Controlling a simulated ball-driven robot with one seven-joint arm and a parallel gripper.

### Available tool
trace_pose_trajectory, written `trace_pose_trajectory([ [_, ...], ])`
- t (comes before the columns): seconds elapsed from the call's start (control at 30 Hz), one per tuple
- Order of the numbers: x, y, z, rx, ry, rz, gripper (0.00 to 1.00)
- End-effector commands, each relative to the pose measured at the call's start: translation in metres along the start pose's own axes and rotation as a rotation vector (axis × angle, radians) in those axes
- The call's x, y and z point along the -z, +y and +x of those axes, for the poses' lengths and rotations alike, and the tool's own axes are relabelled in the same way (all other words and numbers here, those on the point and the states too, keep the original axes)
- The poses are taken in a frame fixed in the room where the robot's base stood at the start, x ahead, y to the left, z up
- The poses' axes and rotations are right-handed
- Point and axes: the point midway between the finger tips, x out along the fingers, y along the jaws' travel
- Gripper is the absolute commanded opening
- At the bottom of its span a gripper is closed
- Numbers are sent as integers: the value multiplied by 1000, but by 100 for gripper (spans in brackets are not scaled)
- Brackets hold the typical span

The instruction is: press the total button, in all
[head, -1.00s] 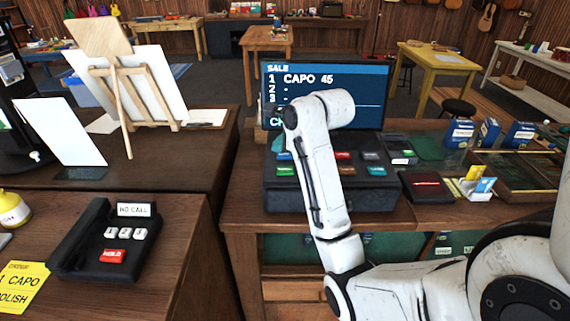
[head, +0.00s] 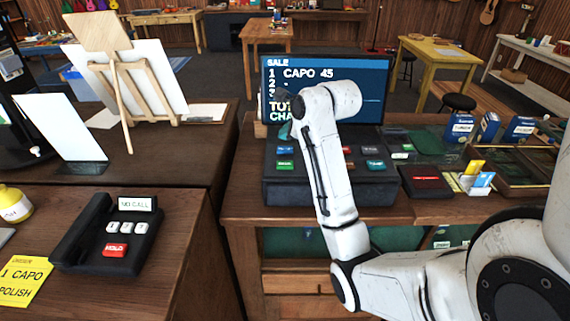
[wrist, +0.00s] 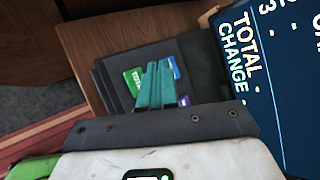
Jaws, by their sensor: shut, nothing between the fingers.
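The cash register (head: 330,190) stands on the right-hand counter, its face partly covered by my arm. The green total button (head: 285,165) is at its lower left; in the wrist view the green button (wrist: 135,80) shows lettering that starts with TOT, partly covered. My gripper (wrist: 158,66) is shut and empty, its teal fingers beside the green button, between it and a blue button (wrist: 173,68). I cannot tell whether they touch anything. The screen (head: 330,77) reads SALE and CAPO 45; in the wrist view its TOTAL and CHANGE lines (wrist: 245,50) show dashes.
A card terminal (head: 426,181) and small cards stand right of the register. A phone (head: 108,235) with a red HOLD button and a yellow order card (head: 22,281) lie on the left counter. An easel (head: 125,90) stands behind.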

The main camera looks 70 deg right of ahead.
Motion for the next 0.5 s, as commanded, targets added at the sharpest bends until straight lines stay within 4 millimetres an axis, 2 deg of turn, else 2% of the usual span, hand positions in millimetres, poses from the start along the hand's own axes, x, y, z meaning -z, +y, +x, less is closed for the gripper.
trace_pose_trajectory([
  [0.17,16,15,20,0,1,0,0],
  [0.5,29,30,40,-2,0,1,0],
])
